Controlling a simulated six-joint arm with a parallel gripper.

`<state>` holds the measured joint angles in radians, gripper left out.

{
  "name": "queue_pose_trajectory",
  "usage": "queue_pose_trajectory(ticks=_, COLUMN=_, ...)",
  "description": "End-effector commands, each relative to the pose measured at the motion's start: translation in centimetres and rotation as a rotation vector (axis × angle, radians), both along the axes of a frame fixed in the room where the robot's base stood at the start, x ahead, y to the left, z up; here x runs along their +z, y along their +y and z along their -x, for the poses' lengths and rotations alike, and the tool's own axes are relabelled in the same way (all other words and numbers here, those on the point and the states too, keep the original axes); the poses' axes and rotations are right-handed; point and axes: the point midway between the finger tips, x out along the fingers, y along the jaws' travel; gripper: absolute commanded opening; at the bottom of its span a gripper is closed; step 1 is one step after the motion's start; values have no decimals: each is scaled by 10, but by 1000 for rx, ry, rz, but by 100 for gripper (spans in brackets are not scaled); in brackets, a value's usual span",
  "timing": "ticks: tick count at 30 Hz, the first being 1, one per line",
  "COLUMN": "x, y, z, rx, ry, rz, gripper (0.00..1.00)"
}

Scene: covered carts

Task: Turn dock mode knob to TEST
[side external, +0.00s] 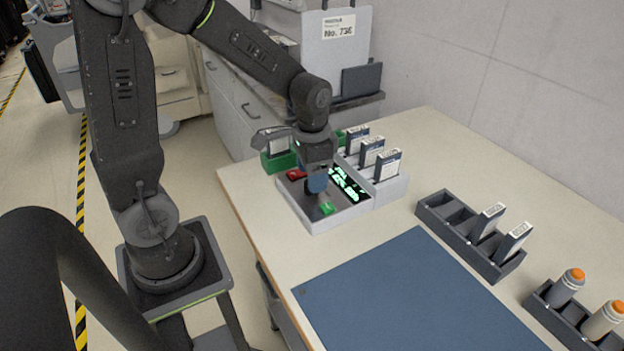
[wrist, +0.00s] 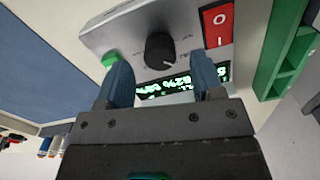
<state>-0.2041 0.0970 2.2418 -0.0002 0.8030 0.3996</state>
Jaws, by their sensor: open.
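The dock mode knob (wrist: 160,47) is a black round knob with a white pointer line, on the sloped grey panel of the dock (wrist: 110,32). Small labels ring it, too blurred to read. My gripper (wrist: 164,75) is open, its two blue fingers apart, with the knob beyond the gap between them and apart from them. In the side external view my gripper (side external: 317,182) is low over the dock (side external: 335,222) and hides the knob. A green lit display (side external: 345,183) is beside it; it shows partly behind the fingers in the wrist view (wrist: 165,88).
A red rocker switch (wrist: 217,24) and a green button (wrist: 110,59) flank the knob. Upright modules (side external: 387,165) stand in the dock's back bays. A dark rack (side external: 470,235) and a blue mat (side external: 415,300) lie on the table, and a bottle rack (side external: 562,314) is at right.

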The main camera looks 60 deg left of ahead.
Motion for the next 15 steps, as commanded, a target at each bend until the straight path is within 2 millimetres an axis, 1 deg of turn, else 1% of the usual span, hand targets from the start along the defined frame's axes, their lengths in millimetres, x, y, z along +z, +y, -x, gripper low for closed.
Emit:
queue_pose_trajectory(ticks=1, x=-7, y=0, z=0, rx=0, ry=4, rz=1, gripper=61)
queue_pose_trajectory(ticks=3, x=-14, y=0, z=0, rx=0, ry=4, rz=1, gripper=61)
queue_pose_trajectory(ticks=6, x=-20, y=0, z=0, rx=0, ry=1, rz=0, gripper=61)
queue_pose_trajectory(ticks=15, x=-22, y=0, z=0, rx=0, ry=-1, rz=0, gripper=61)
